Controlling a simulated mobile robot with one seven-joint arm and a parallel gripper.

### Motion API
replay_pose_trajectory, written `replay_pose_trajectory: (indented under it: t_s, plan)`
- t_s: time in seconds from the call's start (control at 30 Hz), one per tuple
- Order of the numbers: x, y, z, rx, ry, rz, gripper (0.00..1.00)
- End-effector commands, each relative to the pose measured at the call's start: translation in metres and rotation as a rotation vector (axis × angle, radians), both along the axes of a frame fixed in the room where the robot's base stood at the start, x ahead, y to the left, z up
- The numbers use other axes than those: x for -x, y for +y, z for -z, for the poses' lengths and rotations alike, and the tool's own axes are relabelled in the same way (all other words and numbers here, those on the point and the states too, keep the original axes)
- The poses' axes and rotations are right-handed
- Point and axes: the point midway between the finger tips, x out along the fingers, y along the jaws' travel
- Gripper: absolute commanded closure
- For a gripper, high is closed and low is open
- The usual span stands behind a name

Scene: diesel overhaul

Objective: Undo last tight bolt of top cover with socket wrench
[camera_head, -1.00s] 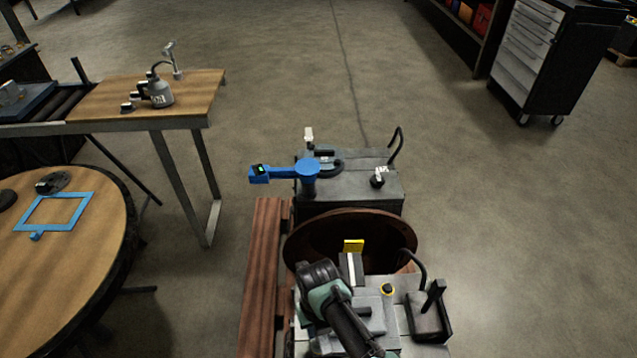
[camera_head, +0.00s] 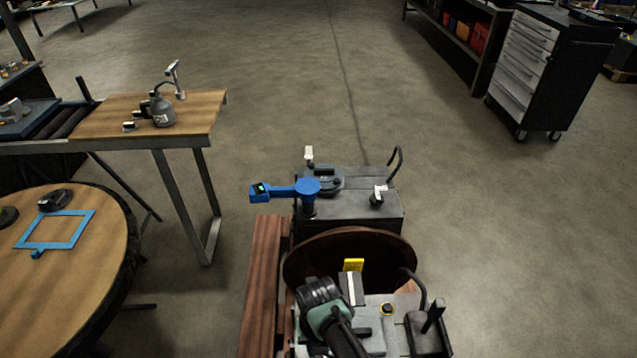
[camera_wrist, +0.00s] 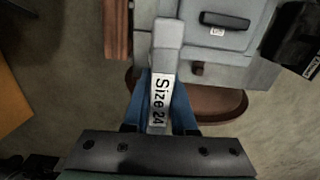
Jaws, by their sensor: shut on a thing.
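In the wrist view my gripper (camera_wrist: 164,85) has its blue fingers shut on a grey tool (camera_wrist: 167,45) with a white label reading "Size 24". I take it for the socket wrench. The tool's far end overlaps a grey machine block (camera_wrist: 225,42) with a black handle; I cannot tell whether they touch. In the head view my arm hangs over the near grey machine part, and my fingers cannot be made out there. I cannot pick out the top cover's tight bolt or tell whether the tool sits on it.
A blue tool with a green display (camera_head: 285,190) sits on the far grey block (camera_head: 365,210). A large brown disc (camera_head: 300,262) stands between the blocks. A wooden beam (camera_head: 262,280) runs along the left. Tables stand left; a drawer cabinet (camera_head: 520,70) is back right. Open floor lies right.

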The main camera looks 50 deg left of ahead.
Motion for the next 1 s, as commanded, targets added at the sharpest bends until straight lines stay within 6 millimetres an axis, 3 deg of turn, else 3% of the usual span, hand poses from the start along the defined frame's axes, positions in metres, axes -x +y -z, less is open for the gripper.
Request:
replay_pose_trajectory:
  t_s: [1.0]
  plan:
    - [0.0006, 0.0006, -0.0013, -0.001, 0.002, 0.985, 1.0]
